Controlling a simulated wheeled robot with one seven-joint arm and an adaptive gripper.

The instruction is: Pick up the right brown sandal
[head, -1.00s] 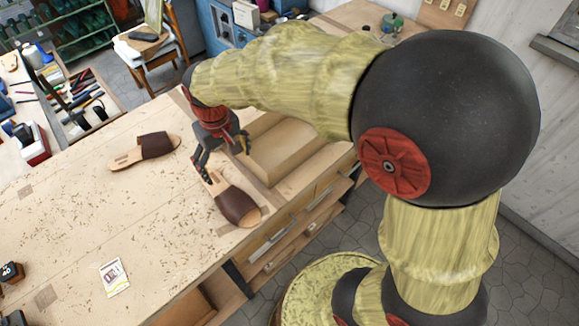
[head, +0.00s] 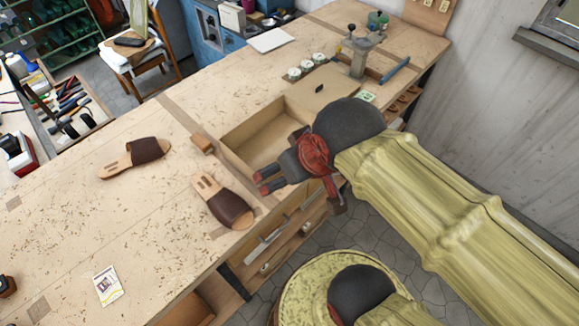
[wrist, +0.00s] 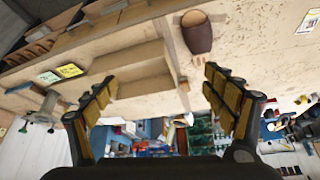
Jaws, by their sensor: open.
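Two brown sandals lie on the wooden workbench in the head view. The right one (head: 226,204) lies near the bench's front edge, its dark brown strap toward the front and its tan sole toward the back left. The left one (head: 136,157) lies farther left and back. My gripper (head: 264,184) is open and empty, to the right of the right sandal and apart from it, by the front of an open box (head: 236,131). In the wrist view a brown sandal (wrist: 198,38) shows at the top, beyond the open fingers (wrist: 158,84).
The open box stands close to the right sandal, with a small wooden block (head: 203,144) at its left corner. A printed card (head: 108,285) lies at the front left. Several white round items (head: 306,66) and a metal press (head: 358,60) stand farther back. The bench left of the sandals is mostly clear.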

